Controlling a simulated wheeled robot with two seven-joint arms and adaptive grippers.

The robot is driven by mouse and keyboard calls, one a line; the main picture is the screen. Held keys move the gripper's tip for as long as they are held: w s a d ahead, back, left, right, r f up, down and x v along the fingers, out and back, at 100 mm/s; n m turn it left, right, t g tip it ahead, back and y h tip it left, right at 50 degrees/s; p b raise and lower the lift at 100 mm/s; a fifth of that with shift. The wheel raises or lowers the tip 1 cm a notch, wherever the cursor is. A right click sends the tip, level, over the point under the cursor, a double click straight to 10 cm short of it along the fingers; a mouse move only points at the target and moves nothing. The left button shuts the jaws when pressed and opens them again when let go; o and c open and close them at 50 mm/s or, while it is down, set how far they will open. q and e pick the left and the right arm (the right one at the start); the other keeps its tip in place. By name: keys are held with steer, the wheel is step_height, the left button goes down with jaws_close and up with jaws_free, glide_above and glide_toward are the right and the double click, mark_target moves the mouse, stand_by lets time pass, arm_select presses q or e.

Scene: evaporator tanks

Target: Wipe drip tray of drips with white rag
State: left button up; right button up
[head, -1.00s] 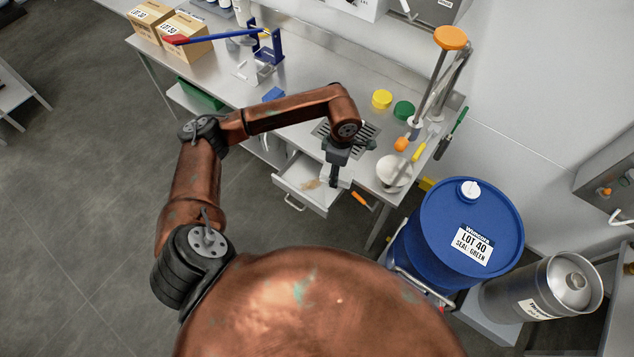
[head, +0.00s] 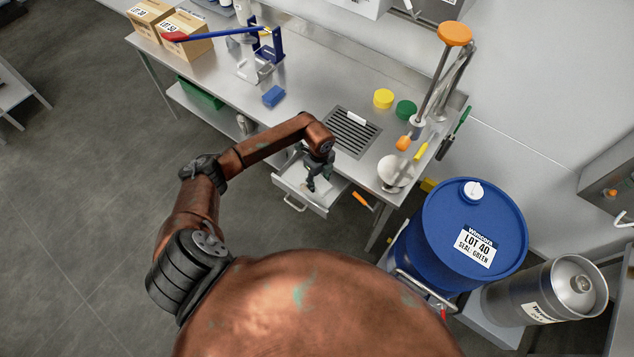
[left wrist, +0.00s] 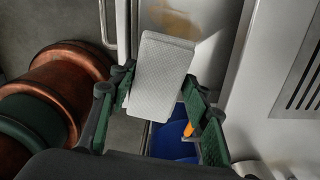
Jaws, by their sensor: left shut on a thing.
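The drip tray (head: 290,184) is a pale, drawer-like tray pulled out from the bench front below the slotted grate. It also shows in the left wrist view (left wrist: 222,75), with a brown stain (left wrist: 174,20) near the top of the picture. My left gripper (head: 318,188) is over the tray. In the left wrist view its green-padded fingers are shut on the white rag (left wrist: 160,75), a pale flat block. Whether the rag touches the tray floor I cannot tell. In the head view the gripper hides most of the rag and stain. My right gripper is not in view.
The slotted grate (head: 345,138) has a small white piece (head: 356,117) on it. A white bowl (head: 391,171) stands on the bench's right end, and an orange-handled thing (head: 361,200) is beside the tray. A blue drum (head: 430,230) stands to the right. Floor at left is clear.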

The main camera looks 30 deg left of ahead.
arm_select(q)
steer(key=shift+s+a+f+n, duration=0.1)
steer(key=shift+a+f+n, duration=0.1)
steer(key=shift+f+n, duration=0.35)
steer(key=shift+a+f+n, duration=0.2)
steer(key=shift+f+n, duration=0.1)
steer(key=shift+n, duration=0.35)
steer(key=b, duration=0.5)
glide_above(317, 196)
step_height(317, 196, down, 6)
steer(key=shift+a+r, duration=0.1)
steer(key=shift+r, duration=0.15)
steer(key=shift+f, duration=0.25)
